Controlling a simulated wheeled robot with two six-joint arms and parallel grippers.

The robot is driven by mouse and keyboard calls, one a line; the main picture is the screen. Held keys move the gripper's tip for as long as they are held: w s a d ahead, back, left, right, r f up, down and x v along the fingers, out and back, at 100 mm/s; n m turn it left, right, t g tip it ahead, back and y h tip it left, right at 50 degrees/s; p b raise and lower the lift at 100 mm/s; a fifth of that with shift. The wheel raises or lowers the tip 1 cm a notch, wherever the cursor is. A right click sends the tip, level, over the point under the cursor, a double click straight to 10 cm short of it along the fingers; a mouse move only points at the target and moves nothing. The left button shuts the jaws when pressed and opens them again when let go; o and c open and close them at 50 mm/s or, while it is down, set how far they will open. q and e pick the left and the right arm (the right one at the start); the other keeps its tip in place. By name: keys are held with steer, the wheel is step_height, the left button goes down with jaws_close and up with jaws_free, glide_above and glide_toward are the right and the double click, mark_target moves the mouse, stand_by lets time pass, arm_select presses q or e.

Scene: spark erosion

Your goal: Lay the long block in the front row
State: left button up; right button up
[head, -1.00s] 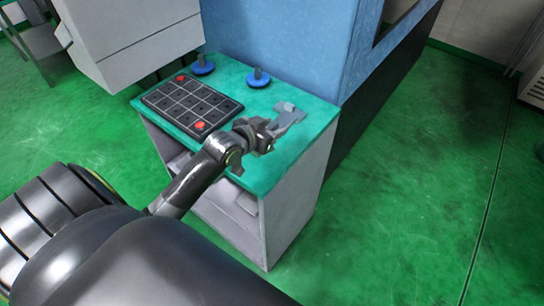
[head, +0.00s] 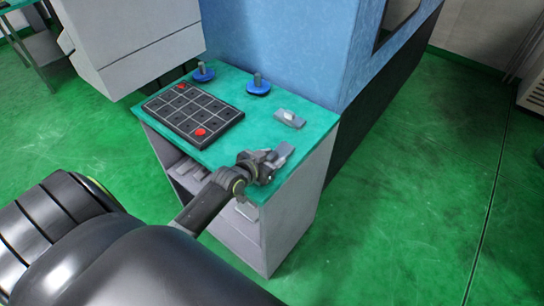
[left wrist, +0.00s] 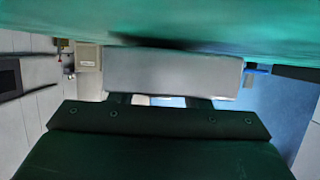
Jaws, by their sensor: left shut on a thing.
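A long light grey block (left wrist: 172,72) lies across my left gripper's fingers (left wrist: 160,99) in the left wrist view. In the head view my left gripper (head: 269,160) is shut on this block (head: 284,153) near the front right part of the green tabletop (head: 250,140). Whether the block touches the top is unclear. A black tray (head: 214,99) with a grid of square cells lies on the left of the top. A red marker (head: 181,85) sits at its back left and another (head: 200,132) at its front. My right gripper is out of view.
Another grey piece (head: 289,118) lies on the top at the back right. Two blue discs with upright pegs, one (head: 203,74) and another (head: 258,86), stand behind the tray. A blue machine wall (head: 280,45) rises behind the cabinet.

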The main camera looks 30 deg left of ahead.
arm_select(q)
steer(key=shift+f, duration=0.15)
steer(key=o, duration=1.3)
